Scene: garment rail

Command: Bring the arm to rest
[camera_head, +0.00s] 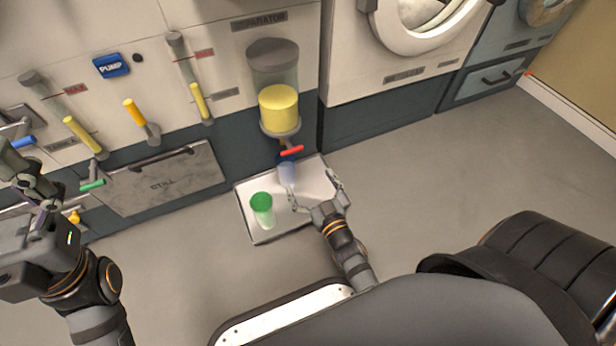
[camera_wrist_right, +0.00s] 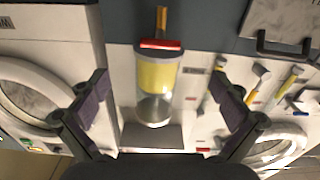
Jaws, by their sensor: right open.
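My right gripper (camera_head: 313,184) is open and empty above the tray, just right of a pale blue see-through piece (camera_head: 287,172) below the separator. Whether they touch cannot be told. In the right wrist view, its two fingers (camera_wrist_right: 158,88) are spread wide with nothing held between them. My left gripper (camera_head: 28,190) is at the left edge, in front of the cabinet panel; its jaw state is unclear.
A metal tray (camera_head: 251,231) on the floor holds a green-capped bottle (camera_head: 262,211). The separator (camera_head: 278,108) with yellow contents and a red valve handle (camera_head: 291,151) hangs above it; it shows upside down in the wrist view (camera_wrist_right: 157,78). Floor at right is clear.

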